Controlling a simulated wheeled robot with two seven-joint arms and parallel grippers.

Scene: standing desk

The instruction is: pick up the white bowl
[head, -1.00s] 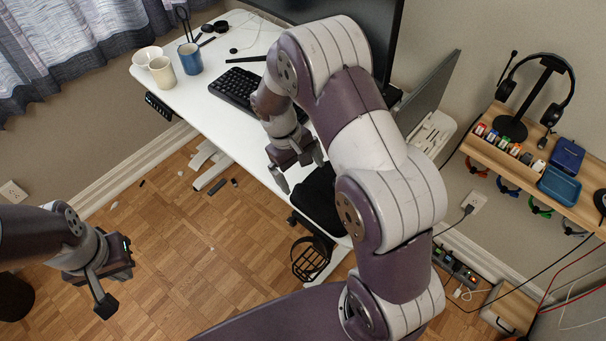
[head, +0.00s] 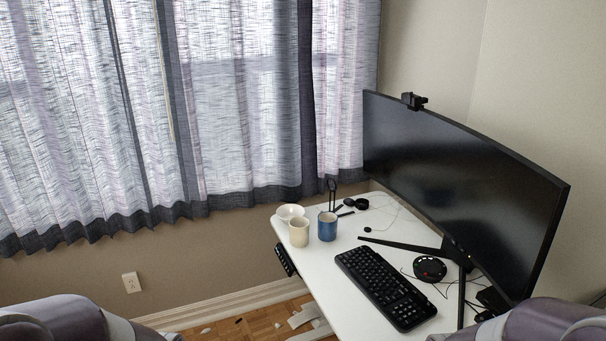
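The white bowl (head: 290,212) sits near the far left corner of the white desk (head: 345,277). A cream cup (head: 299,233) stands just in front of it and hides part of it. A blue mug (head: 327,227) stands to the right of the cream cup. Only parts of my arms show at the bottom left and bottom right corners. Neither gripper is in view.
A black keyboard (head: 384,286) lies on the desk, with a large monitor (head: 456,194) behind it to the right. A round black device (head: 430,268) and cables lie by the monitor stand. Curtains (head: 190,110) hang behind the desk. The front left desk surface is clear.

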